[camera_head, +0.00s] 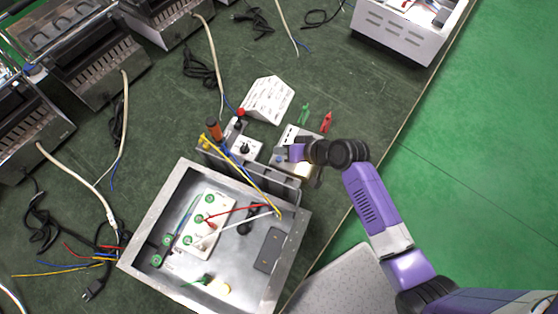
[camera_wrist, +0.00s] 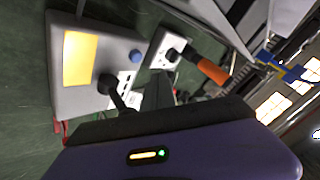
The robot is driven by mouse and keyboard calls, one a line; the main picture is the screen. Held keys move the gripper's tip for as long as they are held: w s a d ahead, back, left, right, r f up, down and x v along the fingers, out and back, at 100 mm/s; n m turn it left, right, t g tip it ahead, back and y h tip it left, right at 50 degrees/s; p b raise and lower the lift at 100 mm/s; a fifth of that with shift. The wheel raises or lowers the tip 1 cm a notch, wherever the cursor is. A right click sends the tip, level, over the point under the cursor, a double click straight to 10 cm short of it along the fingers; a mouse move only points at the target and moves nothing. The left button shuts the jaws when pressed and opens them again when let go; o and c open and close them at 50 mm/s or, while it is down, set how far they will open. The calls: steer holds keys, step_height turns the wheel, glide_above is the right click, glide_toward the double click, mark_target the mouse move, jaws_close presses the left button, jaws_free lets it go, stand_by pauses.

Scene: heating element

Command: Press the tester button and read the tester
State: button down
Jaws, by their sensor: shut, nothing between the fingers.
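The tester is a grey box (camera_wrist: 62,97) in the wrist view. It has a lit yellow-orange screen (camera_wrist: 80,58), on which no reading is legible, and a round blue button (camera_wrist: 136,56). A black knob or plug (camera_wrist: 107,84) is on the same face. In the head view my gripper (camera_head: 297,153) is over the tester (camera_head: 289,136) and hides part of it. In the wrist view the dark shut fingers (camera_wrist: 158,88) are empty. They appear close to the button, but I cannot tell whether they touch anything.
An open metal housing (camera_head: 150,213) with terminals and wires stands left of my gripper. An orange-handled tool (camera_wrist: 213,71) stands in a rack nearby. A white folded sign (camera_head: 268,98), red clip (camera_head: 326,122) and green clip (camera_head: 304,113) are behind.

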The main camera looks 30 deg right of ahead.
mark_target(282, 161)
steer(key=shift+f+b, duration=0.65)
steer(key=shift+f, duration=0.75)
steer(key=shift+f, duration=0.1)
stand_by(0.8)
steer(key=shift+f, duration=0.3)
steer(key=shift+f+b, duration=0.5)
steer(key=shift+b, duration=0.1)
stand_by(0.6)
steer(key=shift+r, duration=0.1)
steer(key=shift+r+p, duration=0.8)
steer(key=shift+p, duration=0.05)
steer(key=shift+r, duration=0.1)
step_height(282, 161, up, 5)
steer(key=p, duration=0.4)
